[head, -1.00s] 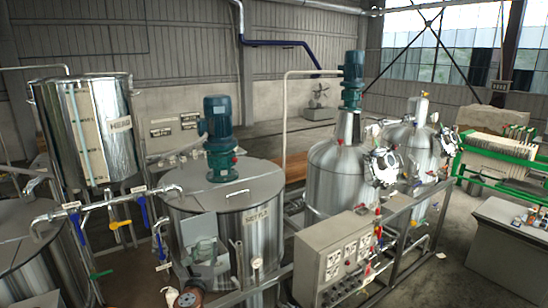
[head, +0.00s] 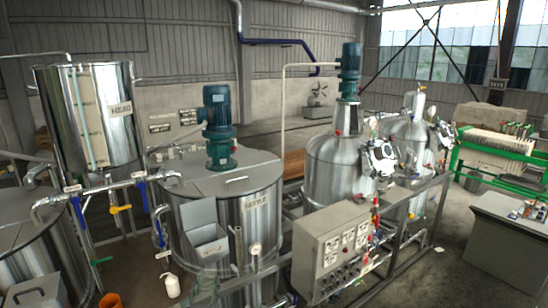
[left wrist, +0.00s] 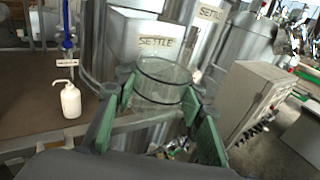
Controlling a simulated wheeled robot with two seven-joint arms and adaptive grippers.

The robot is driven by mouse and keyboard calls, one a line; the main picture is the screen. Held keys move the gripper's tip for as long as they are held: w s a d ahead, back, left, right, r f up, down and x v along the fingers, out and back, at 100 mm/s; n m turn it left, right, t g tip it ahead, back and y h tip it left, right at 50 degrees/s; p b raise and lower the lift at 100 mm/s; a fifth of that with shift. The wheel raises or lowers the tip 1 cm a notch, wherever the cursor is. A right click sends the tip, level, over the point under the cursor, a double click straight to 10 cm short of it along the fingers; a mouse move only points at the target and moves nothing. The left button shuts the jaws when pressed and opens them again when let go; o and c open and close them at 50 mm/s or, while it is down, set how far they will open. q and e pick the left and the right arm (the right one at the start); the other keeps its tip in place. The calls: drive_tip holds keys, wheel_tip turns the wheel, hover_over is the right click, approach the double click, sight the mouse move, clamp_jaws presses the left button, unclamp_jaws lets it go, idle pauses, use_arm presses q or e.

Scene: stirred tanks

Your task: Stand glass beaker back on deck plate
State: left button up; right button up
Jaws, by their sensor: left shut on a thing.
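In the left wrist view the clear glass beaker (left wrist: 163,82) sits between the green fingers of my left gripper (left wrist: 160,99). The gripper is shut on its sides. The beaker's round rim shows, and it looks roughly upright. I cannot tell for sure which surface is the deck plate. My right gripper is not in view.
The steel settle tank (head: 255,225) is behind the gripper. A grey control box (head: 335,245) stands to the right. An orange container (head: 110,300) is at bottom left.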

use_arm(q)
drive_tip(key=s+d+f+b, duration=0.1)
drive_tip(key=s+f+b, duration=1.7)
drive_tip(key=s+f, duration=0.9)
drive_tip(key=s, duration=0.3)
drive_tip(key=shift+d+f, duration=0.3)
drive_tip(key=shift+d, duration=0.1)
